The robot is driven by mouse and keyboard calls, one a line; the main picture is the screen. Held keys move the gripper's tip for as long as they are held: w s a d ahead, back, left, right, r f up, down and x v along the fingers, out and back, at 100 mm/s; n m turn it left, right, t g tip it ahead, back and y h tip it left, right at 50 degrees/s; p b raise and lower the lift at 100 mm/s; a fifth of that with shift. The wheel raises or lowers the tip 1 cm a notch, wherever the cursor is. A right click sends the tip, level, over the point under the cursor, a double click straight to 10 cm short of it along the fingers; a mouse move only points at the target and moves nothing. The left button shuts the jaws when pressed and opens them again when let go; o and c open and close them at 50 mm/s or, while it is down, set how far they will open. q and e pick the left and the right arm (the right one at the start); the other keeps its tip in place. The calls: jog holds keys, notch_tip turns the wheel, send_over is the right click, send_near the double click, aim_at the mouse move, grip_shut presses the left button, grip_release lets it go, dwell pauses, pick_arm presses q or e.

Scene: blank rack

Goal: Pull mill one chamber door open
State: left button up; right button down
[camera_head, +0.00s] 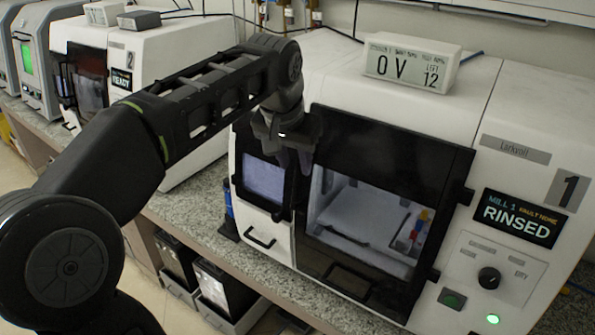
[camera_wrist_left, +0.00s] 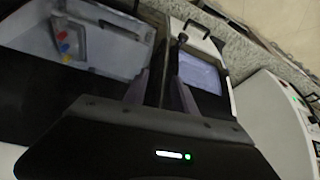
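Mill one (camera_head: 508,105) is the white machine at right, marked 1. Its chamber door (camera_head: 395,150) is a dark-framed glass panel with hinges on its right side. It looks shut or nearly so; I cannot tell exactly. A dark bar handle (camera_head: 350,284) sits low on it. My left gripper (camera_head: 292,165) is at the door's upper left edge, beside the small window (camera_head: 264,180). In the left wrist view its fingers (camera_wrist_left: 162,92) are apart, with a dark strip at the door's edge between them. Contact cannot be told. The right gripper is not in view.
Mill two (camera_head: 150,60) stands at the left on the same granite counter (camera_head: 195,212). A white drawer front with a handle (camera_head: 260,238) is below the small window. Dark bins (camera_head: 222,285) stand below the counter.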

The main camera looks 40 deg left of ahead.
aim_at(297, 170)
pick_arm(q)
jog(key=shift+x, duration=2.3)
jog(key=shift+c, duration=0.4)
grip_shut()
